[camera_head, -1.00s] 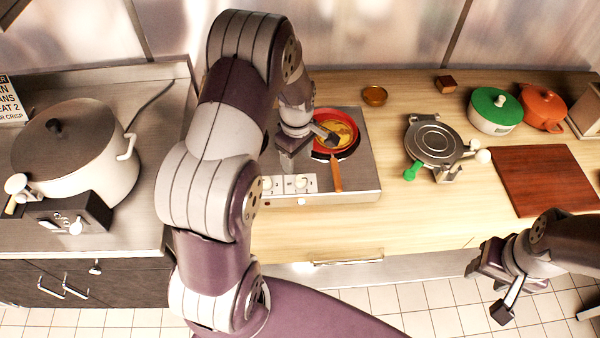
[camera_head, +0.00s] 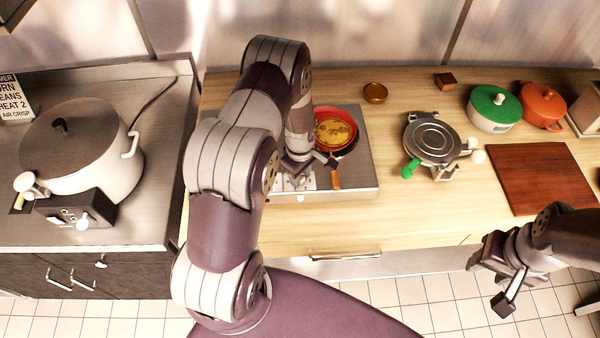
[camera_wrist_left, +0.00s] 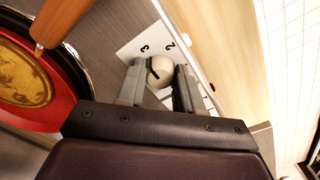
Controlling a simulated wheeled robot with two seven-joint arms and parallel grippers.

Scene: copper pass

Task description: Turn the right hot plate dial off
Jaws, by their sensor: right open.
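The silver hot plate (camera_head: 362,172) stands on the wooden counter with a red pan (camera_head: 334,146) of yellow food on it. My left gripper (camera_head: 299,170) is low over the plate's front, beside the pan handle. In the left wrist view the right dial (camera_wrist_left: 160,72), a pale round knob on a white numbered panel (camera_wrist_left: 140,44), sits between my left fingers (camera_wrist_left: 160,84). The fingers are close together on both sides of it and appear to touch it. My arm hides much of the panels in the head view. My right gripper (camera_head: 492,280) is open and empty, in front of the counter.
The orange pan handle (camera_head: 335,178) juts forward near my left gripper. A waffle iron (camera_head: 433,139), a cutting board (camera_head: 545,178) and green (camera_head: 494,112) and orange (camera_head: 541,106) pots are to the right. A large pot (camera_head: 80,150) stands left. The counter's front right of the plate is clear.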

